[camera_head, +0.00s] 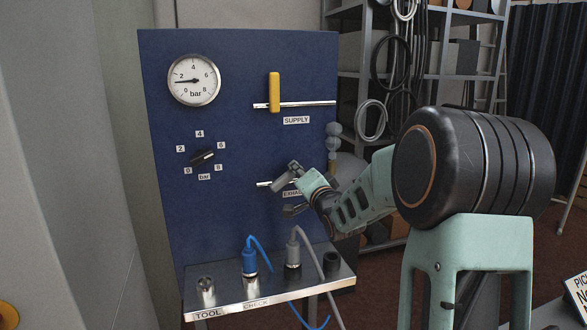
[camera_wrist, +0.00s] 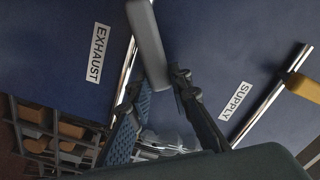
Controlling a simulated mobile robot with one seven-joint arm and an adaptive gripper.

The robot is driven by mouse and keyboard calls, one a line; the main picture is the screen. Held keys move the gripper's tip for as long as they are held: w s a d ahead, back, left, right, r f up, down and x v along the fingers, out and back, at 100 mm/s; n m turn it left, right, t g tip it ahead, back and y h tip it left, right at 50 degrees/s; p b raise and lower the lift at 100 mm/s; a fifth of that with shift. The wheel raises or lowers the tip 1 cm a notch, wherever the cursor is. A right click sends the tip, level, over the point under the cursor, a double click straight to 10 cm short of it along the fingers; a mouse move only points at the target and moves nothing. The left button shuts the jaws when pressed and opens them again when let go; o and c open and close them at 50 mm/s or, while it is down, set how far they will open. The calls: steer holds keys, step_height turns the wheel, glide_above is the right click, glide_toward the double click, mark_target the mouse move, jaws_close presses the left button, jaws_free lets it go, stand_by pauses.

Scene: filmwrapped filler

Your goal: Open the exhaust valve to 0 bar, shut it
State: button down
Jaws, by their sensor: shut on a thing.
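The exhaust valve's grey handle (camera_wrist: 148,45) crosses its silver pipe (camera_wrist: 125,75) at a slant in the wrist view. My gripper (camera_wrist: 160,108) is shut on the handle's near end, one dark finger on each side. In the head view my gripper (camera_head: 291,188) is at the exhaust pipe (camera_head: 263,184), partly covering the handle and the EXHAUST label (camera_head: 292,194). The round pressure gauge (camera_head: 193,80) at the panel's upper left has its needle pointing left, just under the 2 mark.
The yellow supply handle (camera_head: 274,92) stands upright across its pipe above my gripper. A black regulator knob (camera_head: 203,156) is at left. Below, a metal shelf (camera_head: 270,290) holds blue (camera_head: 249,262) and grey (camera_head: 293,250) hose connectors. Storage racks stand behind at right.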

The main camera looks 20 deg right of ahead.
steer(key=shift+d+f+m, duration=0.2)
steer(key=shift+f+m, duration=0.4)
steer(key=shift+m, duration=0.45)
steer(key=shift+d+f+m, duration=0.25)
steer(key=shift+f+m, duration=0.35)
steer(key=shift+m, duration=0.5)
steer(key=shift+d+f+m, duration=0.2)
steer(key=shift+f+m, duration=0.4)
steer(key=shift+m, duration=0.45)
steer(key=c, duration=1.8)
jaws_free()
steer(key=shift+w+f, duration=0.1)
steer(key=shift+o, duration=0.2)
steer(key=s, duration=1.2)
steer(key=shift+d, duration=0.25)
